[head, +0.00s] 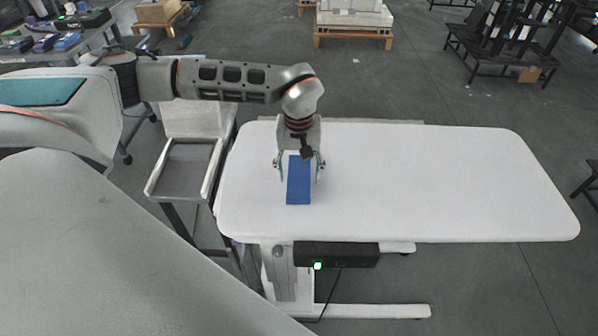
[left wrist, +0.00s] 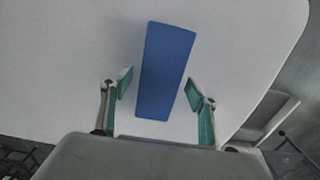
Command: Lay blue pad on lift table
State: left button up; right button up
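The blue pad (head: 299,188) is a flat blue rectangle over the left part of the white lift table (head: 430,185). My left gripper (head: 299,168) points down above the pad's far end, its fingers on either side of the pad. In the left wrist view the blue pad (left wrist: 165,70) lies between the open fingers of my left gripper (left wrist: 157,92), with white gaps on both sides. The pad looks flat on the table top; I cannot tell whether any finger touches the table. My right gripper is not in view.
A grey tray (head: 152,186) on a stand is just left of the table. The table's right half is bare. A black control box (head: 336,254) with a green light hangs under the front edge. A cluttered bench (head: 60,45) stands at the far left.

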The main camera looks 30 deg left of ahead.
aim_at(299, 176)
pick_arm(q)
jog(key=shift+r, duration=0.3)
notch_tip(299, 176, up, 12)
jog(key=shift+p, duration=0.3)
jog(key=shift+f, duration=0.15)
dwell(0.5)
